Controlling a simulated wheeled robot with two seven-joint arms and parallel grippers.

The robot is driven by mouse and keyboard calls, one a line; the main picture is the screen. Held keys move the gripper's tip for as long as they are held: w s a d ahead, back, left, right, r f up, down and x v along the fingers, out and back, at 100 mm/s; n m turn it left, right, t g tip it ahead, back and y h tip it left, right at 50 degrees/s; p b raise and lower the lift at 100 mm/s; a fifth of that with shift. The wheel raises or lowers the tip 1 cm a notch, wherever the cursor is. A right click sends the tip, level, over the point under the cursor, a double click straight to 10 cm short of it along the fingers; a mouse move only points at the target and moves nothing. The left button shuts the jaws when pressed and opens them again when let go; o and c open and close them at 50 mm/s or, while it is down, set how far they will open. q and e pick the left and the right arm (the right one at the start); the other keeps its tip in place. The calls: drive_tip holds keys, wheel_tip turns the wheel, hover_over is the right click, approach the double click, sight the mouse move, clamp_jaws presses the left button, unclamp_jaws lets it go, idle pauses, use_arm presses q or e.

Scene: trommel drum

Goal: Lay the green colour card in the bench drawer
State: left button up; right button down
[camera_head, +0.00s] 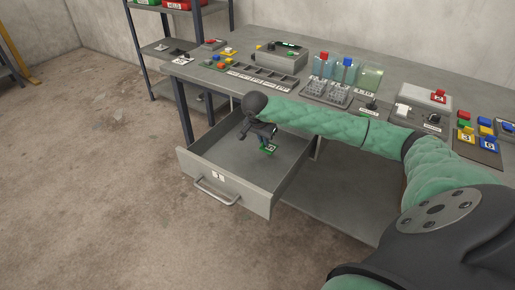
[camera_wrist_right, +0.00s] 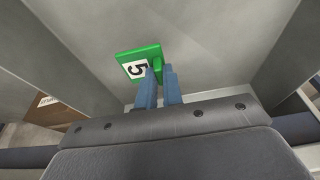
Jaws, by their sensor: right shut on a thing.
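The green colour card (camera_head: 268,149) carries a white label with a black 5 and a raised green grip. My right gripper (camera_head: 265,141) is shut on the card's grip, seen closely in the right wrist view, where the card (camera_wrist_right: 126,62) is at the tips of the blue fingers (camera_wrist_right: 159,82). The bench drawer (camera_head: 235,189) is pulled open, and the card is over or inside it. I cannot tell whether the card touches the drawer floor. My left gripper is not in view.
The workbench (camera_head: 385,88) stands behind the drawer. It carries a slotted tray (camera_head: 262,79), clear containers with red and blue tops (camera_head: 335,68) and coloured blocks at the right. A shelf rack (camera_head: 140,50) stands at the back left. The floor left of the drawer is clear.

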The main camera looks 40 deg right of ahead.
drive_tip(key=shift+w+a+f, duration=0.75)
drive_tip(key=shift+w, duration=0.15)
wheel_tip(320, 180, down, 4)
drive_tip(key=shift+r+p, duration=0.2)
drive_tip(key=shift+p, duration=0.1)
drive_tip(key=shift+f, duration=0.2)
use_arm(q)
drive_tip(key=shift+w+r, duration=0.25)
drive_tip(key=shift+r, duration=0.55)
use_arm(e)
drive_tip(key=shift+f, duration=0.1)
drive_tip(key=c, duration=1.5)
unclamp_jaws()
drive_tip(key=shift+c, duration=0.2)
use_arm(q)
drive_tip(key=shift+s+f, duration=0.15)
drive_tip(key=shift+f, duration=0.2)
